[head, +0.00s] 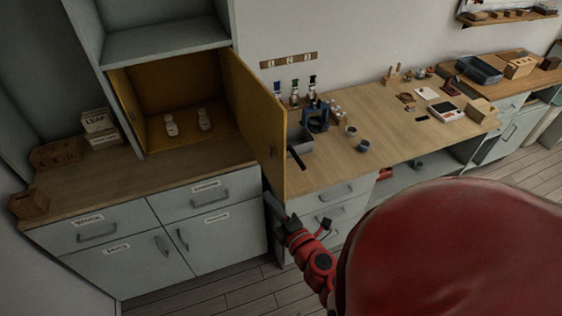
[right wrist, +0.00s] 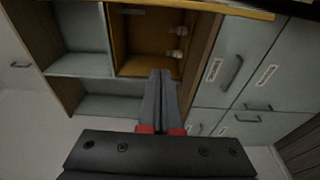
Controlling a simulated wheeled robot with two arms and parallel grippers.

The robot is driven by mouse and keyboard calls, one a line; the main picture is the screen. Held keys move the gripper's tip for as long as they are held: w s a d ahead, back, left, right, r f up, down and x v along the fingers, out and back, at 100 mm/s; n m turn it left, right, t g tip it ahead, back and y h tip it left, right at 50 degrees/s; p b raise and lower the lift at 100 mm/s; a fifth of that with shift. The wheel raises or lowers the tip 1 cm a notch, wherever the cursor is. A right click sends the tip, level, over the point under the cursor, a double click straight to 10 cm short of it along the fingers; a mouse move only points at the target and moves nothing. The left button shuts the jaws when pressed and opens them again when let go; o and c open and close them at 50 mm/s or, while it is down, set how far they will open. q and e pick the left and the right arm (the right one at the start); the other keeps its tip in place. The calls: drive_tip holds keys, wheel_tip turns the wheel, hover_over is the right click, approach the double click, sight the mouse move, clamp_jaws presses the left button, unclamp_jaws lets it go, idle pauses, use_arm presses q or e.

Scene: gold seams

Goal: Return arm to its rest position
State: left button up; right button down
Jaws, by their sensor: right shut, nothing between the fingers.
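My right gripper (head: 275,207) is in front of the counter's front edge, just below the open yellow cabinet door. In the right wrist view its two dark fingers (right wrist: 158,100) lie together with nothing between them. The red part of my own arm fills the lower right of the head view. My left gripper is not in view.
The yellow cabinet (head: 180,85) stands open with two white bottles (head: 204,119) inside. Its door (head: 253,115) sticks out toward me, close above the right gripper. Grey drawers (head: 208,198) lie below. A wooden worktop (head: 400,145) with tools and cups extends right.

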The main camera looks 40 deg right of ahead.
drive_tip(key=s, duration=0.4)
drive_tip(key=shift+r, duration=0.1)
drive_tip(key=shift+w+a, duration=0.1)
